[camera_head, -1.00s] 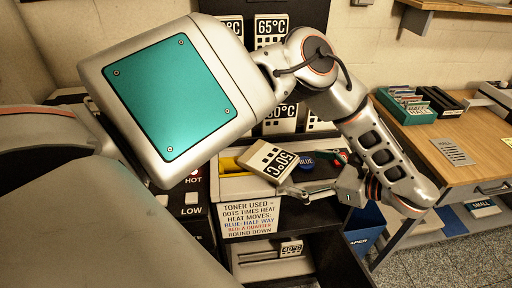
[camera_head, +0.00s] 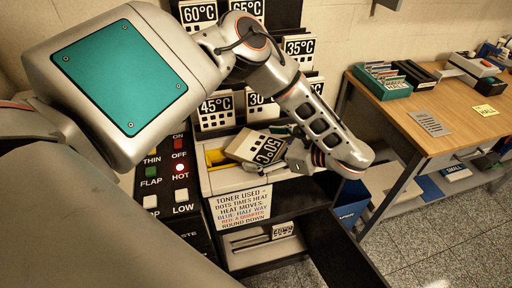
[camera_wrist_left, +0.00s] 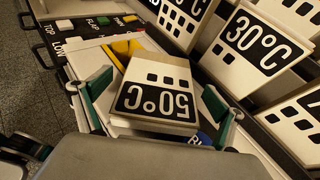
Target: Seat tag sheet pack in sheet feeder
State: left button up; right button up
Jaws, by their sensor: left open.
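The 50°C pack (camera_head: 253,148), cream with a black label and square marks, sits tilted on top of the light-coloured machine (camera_head: 218,180). In the left wrist view the pack (camera_wrist_left: 160,75) lies between the two green-padded fingers of my left gripper (camera_wrist_left: 155,100). The fingers are spread wide, one on each side of it; I cannot tell whether either touches. In the head view my left gripper (camera_head: 287,146) is at the pack's right end, partly covering the machine's top. A yellow part (camera_head: 216,157) shows left of the pack. I cannot tell which part is the sheet feeder.
A rack of temperature packs (camera_head: 212,112) stands behind. A control panel (camera_head: 170,190) with a lit red HOT button is on the left. Another pack (camera_head: 283,230) sits in a lower slot. A wooden table (camera_head: 400,115) stands right.

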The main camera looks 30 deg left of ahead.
pick_arm(q)
jog(key=shift+x, duration=1.05)
